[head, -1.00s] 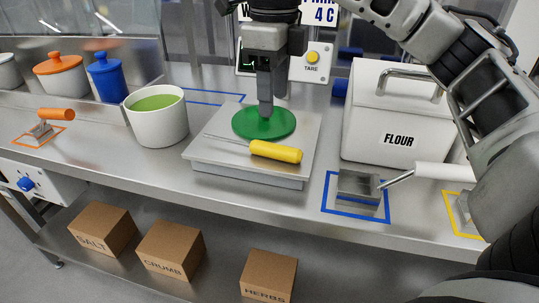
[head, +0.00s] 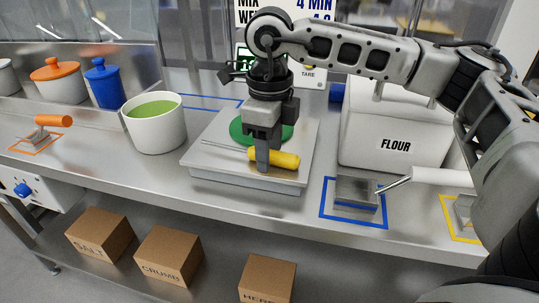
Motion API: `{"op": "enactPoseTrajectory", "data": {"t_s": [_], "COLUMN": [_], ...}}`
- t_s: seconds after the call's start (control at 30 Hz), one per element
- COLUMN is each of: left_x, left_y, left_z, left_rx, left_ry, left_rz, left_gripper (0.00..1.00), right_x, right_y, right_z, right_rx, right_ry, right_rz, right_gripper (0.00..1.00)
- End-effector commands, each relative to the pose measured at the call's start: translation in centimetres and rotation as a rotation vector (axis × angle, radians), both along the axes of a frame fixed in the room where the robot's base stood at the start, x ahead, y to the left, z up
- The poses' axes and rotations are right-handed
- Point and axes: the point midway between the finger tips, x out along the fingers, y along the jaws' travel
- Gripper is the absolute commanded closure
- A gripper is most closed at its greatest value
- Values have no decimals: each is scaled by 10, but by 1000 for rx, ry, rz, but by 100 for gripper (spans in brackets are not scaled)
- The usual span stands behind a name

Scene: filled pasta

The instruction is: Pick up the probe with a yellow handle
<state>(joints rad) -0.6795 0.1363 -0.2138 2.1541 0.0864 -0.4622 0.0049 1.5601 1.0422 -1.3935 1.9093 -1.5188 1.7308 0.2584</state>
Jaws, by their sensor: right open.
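The probe with a yellow handle (head: 286,160) lies on the metal scale plate (head: 207,167), its thin metal rod pointing left. A green disc (head: 237,132) lies on the plate behind it, partly hidden by my gripper. My right gripper (head: 262,168) points down at the left end of the yellow handle, its fingers covering that end. It is open; whether it touches the handle cannot be told. My left gripper is not in view.
A white pot of green liquid (head: 156,134) stands left of the scale. A white flour bin (head: 393,140) stands at right. A white-handled tool (head: 440,177) rests by the blue-outlined square (head: 328,211). Several cardboard boxes (head: 168,255) sit on the lower shelf.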

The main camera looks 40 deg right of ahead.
Motion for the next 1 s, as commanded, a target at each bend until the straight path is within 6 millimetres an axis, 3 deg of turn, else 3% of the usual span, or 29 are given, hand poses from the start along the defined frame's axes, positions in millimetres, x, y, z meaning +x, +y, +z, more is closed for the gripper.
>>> {"op": "enactPoseTrajectory", "data": {"t_s": [0.03, 0.2, 0.67, 0.8, 1.0], "left_x": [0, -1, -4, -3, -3], "left_y": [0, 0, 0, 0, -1], "left_z": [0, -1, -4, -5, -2], "left_rx": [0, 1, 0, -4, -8], "left_ry": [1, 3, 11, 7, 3], "left_rz": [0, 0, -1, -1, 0], "left_gripper": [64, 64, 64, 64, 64], "right_x": [0, 0, 1, 1, -9], "right_y": [0, 0, 0, 1, 42], "right_z": [0, 0, 10, 34, 81], "right_rx": [0, 0, 0, 2, 1], "right_ry": [0, 0, -4, -6, -7], "right_rz": [0, 0, 0, 2, 10], "right_gripper": [56, 100, 100, 100, 100]}}
